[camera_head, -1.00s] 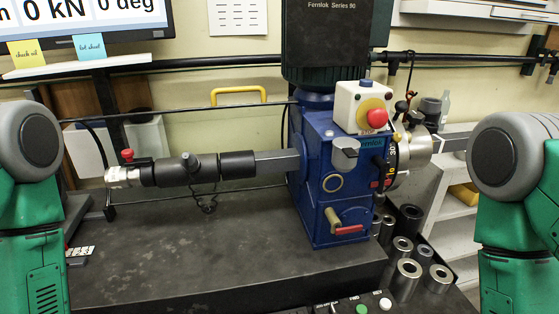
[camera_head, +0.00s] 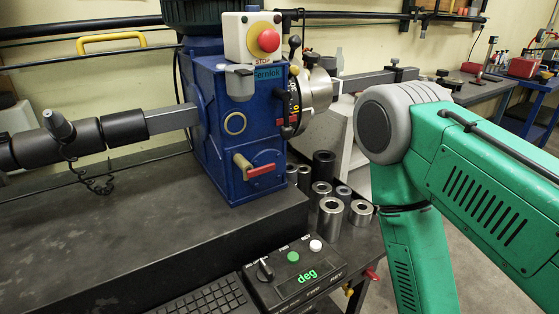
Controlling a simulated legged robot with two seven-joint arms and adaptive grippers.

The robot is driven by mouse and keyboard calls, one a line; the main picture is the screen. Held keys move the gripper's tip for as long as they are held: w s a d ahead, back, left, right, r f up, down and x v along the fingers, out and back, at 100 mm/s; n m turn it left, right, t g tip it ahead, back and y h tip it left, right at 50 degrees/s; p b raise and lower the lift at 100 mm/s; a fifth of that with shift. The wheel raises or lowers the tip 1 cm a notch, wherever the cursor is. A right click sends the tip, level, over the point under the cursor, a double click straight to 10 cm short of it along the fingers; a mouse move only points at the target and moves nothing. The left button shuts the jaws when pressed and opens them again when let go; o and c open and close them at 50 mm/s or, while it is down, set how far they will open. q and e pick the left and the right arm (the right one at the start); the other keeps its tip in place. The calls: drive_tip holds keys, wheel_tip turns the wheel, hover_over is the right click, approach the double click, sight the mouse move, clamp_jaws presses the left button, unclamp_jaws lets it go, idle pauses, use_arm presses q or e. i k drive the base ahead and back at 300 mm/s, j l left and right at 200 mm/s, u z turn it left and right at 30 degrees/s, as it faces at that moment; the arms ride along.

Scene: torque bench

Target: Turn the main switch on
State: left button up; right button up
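The blue machine (camera_head: 235,130) stands on the dark bench top. Low on its front is a lever with a red grip (camera_head: 262,170), lying roughly level. A control box (camera_head: 300,280) at the bottom has a black knob (camera_head: 265,270), a green button (camera_head: 293,257), a white button (camera_head: 316,245) and a green "deg" display. Nothing in view is clearly labelled as the main switch. My green right arm shows at right, away from these controls; neither gripper shows.
A red emergency stop button (camera_head: 269,40) on a pale box tops the machine. A horizontal tool (camera_head: 85,138) extends left from it. Several metal sockets (camera_head: 330,216) stand right of the machine. A keyboard (camera_head: 208,298) lies left of the control box. The front bench top is clear.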

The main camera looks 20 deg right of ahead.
sight(369, 273)
drive_tip(key=k+z, duration=0.3)
drive_tip(key=z, duration=0.2)
drive_tip(key=k+l+z, duration=0.1)
drive_tip(key=k+z, duration=0.2)
drive_tip(key=z, duration=0.2)
